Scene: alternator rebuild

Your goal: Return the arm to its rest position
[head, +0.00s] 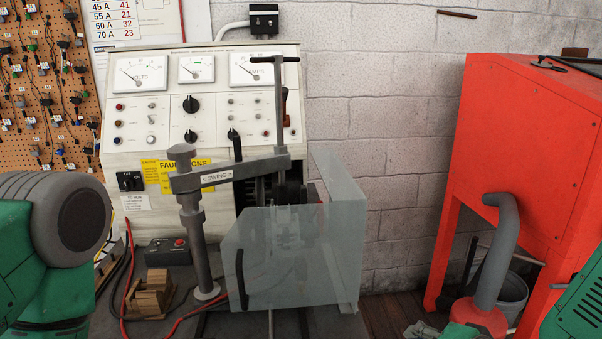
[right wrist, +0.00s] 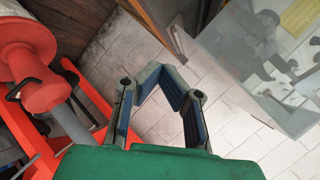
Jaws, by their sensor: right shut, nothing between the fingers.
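My right gripper (head: 420,330) shows only in part at the bottom edge of the head view, low and right of the test bench. In the right wrist view its two fingers (right wrist: 170,82) bend inward and meet at the tips, with nothing between them. A green part of my right arm (head: 580,308) shows at the right edge of the head view. My left arm (head: 45,255) fills the lower left of the head view; its gripper is out of the frame.
The test bench (head: 150,105) has a swing arm (head: 230,172) and clear guard (head: 280,260). The guard also shows in the right wrist view (right wrist: 265,60). A red cabinet (head: 530,140) with a grey hose (head: 498,250) stands right. A red canister (right wrist: 30,55) is left of my right gripper.

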